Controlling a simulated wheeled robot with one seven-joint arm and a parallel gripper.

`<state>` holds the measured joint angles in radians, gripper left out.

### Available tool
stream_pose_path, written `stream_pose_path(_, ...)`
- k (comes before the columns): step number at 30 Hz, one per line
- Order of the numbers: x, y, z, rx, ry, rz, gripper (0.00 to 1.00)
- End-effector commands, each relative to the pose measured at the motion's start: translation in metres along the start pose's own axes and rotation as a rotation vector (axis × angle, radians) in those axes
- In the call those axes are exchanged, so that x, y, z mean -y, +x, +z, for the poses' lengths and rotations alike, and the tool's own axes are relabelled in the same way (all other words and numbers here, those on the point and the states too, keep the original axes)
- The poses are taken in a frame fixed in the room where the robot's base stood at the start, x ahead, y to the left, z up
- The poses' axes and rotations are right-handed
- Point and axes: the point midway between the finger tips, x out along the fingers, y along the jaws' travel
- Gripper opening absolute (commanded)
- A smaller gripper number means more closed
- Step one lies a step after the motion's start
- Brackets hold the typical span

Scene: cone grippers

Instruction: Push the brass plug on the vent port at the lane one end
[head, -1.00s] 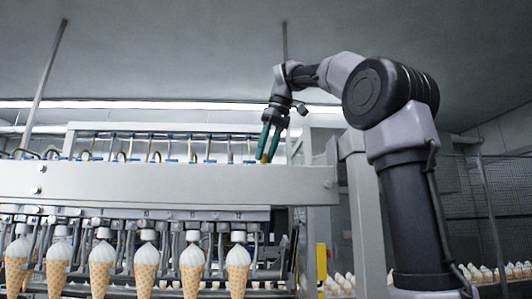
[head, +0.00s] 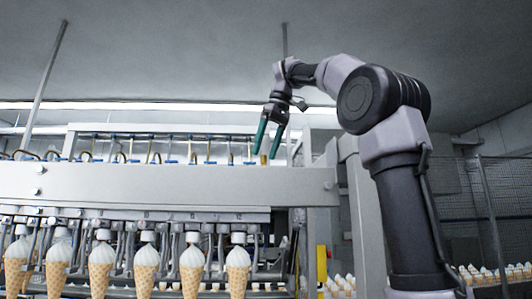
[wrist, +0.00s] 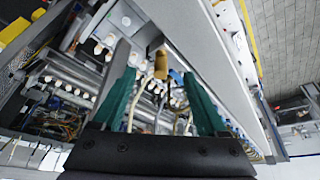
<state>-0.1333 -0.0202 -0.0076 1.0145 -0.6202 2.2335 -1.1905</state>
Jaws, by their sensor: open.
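My gripper (head: 266,153) points down above the right end of the long grey beam, its two green fingers spread apart with nothing clamped. The brass plug (head: 264,159) shows as a small brass piece between the fingertips, just above the beam's top edge. In the wrist view the brass plug (wrist: 161,65) lies between and beyond the open green fingers (wrist: 157,62). I cannot tell whether either finger touches it. The vent port itself is not clearly visible; the beam hides what is below the plug in the head view.
The grey beam (head: 150,183) crosses in front of the gripper. A row of thin tubes with blue fittings (head: 192,155) stands behind it. Several filled cones (head: 192,266) hang below. A grey upright (head: 366,220) stands at the right, near my arm.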

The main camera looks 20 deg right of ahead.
Motion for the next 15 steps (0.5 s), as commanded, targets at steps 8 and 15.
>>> stream_pose_path(8,0.000,-0.013,-0.006,0.000,-0.001,0.001,0.76)
stream_pose_path(15,0.000,-0.024,-0.011,0.000,0.000,0.001,0.76)
